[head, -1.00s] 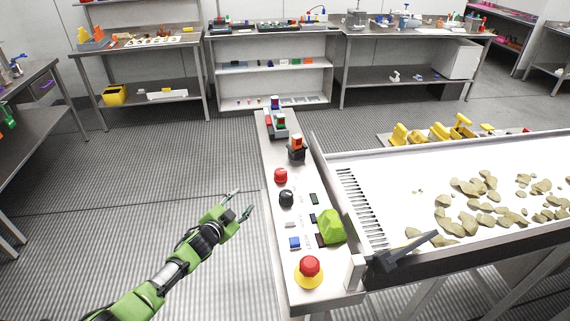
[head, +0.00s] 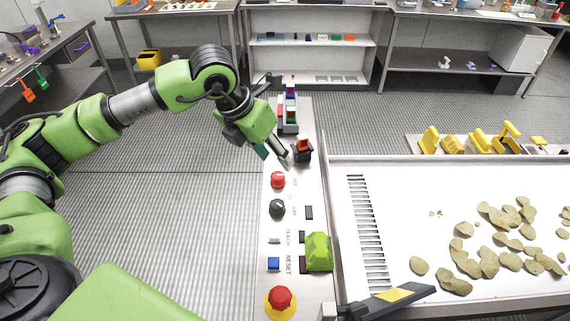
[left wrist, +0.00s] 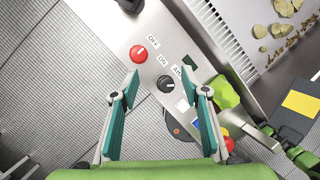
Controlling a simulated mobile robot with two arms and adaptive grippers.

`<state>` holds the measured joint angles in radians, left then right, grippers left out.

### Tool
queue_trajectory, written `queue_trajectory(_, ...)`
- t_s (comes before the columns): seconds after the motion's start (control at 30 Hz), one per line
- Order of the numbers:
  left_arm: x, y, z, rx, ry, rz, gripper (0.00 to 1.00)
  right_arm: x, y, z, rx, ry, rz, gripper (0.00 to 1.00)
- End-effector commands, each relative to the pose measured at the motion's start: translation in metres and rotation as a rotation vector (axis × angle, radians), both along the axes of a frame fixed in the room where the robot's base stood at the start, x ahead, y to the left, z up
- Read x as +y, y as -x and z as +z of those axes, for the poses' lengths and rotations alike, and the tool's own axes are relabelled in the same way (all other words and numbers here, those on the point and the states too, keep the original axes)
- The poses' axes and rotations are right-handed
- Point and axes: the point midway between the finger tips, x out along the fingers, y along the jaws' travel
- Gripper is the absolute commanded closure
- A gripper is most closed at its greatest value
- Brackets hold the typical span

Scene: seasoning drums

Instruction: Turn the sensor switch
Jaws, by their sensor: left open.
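The control panel (head: 267,222) carries a black round knob (head: 277,209) and a red round button (head: 278,180). I cannot tell for sure which control is the sensor switch. My left gripper (head: 274,157) is open and empty above the panel's left edge, in front of a black switch with a red top (head: 303,149). In the left wrist view, the teal fingers (left wrist: 163,87) are spread apart. The black knob (left wrist: 166,84) shows between them, with the red button (left wrist: 138,53) beyond. Nothing appears touched. My right gripper is not in view.
Nearer on the panel are a blue button (head: 273,264), a lime-green block (head: 318,252) and a red-and-yellow emergency button (head: 281,300). A white conveyor tray (head: 400,190) with chips adjoins on the right. The floor left of the panel is clear.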

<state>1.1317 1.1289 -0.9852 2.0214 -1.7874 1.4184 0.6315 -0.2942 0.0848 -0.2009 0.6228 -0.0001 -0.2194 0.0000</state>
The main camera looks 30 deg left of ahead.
Motion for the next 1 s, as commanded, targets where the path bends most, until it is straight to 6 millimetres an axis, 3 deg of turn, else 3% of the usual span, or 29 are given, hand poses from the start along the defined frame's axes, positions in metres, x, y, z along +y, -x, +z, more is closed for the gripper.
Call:
queue_trajectory(0.1, 0.026, 0.004, 0.003, -0.018, -0.107, 0.031, 0.58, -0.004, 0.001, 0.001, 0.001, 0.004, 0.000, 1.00)
queue_trajectory(0.27, 0.030, 0.002, -0.005, -0.018, -0.130, 0.039, 0.58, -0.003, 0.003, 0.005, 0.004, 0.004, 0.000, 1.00)
queue_trajectory(0.5, 0.026, -0.014, -0.045, -0.014, -0.127, 0.036, 0.58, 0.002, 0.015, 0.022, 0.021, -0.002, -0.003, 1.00)
queue_trajectory(0.8, 0.023, -0.036, -0.100, -0.017, -0.128, 0.036, 0.58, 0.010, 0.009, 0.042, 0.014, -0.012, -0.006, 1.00)
queue_trajectory(1.0, 0.021, -0.045, -0.119, -0.020, -0.126, 0.037, 0.58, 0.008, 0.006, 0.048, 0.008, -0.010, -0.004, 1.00)
